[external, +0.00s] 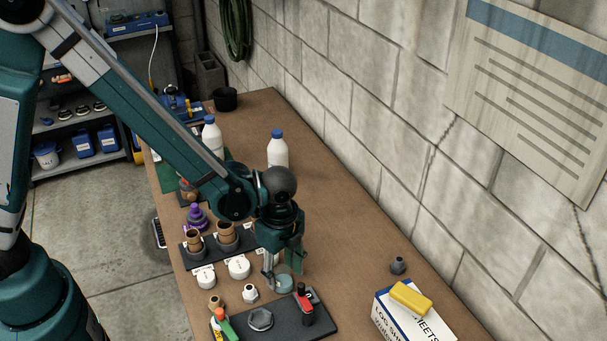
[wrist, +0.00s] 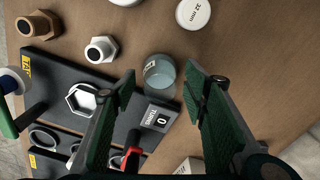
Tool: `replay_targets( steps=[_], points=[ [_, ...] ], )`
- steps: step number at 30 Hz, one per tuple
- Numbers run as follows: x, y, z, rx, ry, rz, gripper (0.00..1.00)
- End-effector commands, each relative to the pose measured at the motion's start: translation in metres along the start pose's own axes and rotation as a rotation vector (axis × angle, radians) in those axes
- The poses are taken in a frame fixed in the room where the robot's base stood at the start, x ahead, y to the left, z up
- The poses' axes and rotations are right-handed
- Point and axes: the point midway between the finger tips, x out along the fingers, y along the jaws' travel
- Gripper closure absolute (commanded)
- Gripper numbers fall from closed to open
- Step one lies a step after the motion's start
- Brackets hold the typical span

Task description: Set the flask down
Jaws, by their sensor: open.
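The flask appears to be the small translucent blue-grey round vessel (wrist: 159,71), which stands on the brown bench (wrist: 235,60) beside the edge of a dark tray. It also shows in the external view (external: 284,282), partly behind a finger of my gripper. My gripper (external: 282,272) points down over it with its fingers spread apart. In the wrist view the green finger pads lie to either side of the flask, with visible gaps and nothing gripped between them.
The dark tray (external: 262,333) holds a grey hex piece and a red-handled valve (external: 304,306). White round caps (external: 238,268) and fittings lie close by. A box (external: 408,317) with a yellow block stands at right. White bottles (external: 277,149) stand farther back. The bench's right side is mostly clear.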

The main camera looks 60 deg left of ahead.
Motion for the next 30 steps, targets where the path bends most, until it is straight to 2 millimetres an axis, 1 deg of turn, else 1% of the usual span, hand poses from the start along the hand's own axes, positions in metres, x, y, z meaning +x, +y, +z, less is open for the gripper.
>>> replay_targets(
  steps=[5,11,30],
  points=[
    [-0.006,0.0,0.0,0.0,0.0,0.0,0.56],
    [-0.021,0.0,0.0,0.0,0.0,0.0,0.56],
    [-0.1,0.0,0.0,0.0,0.0,0.0,0.56]
  ],
)
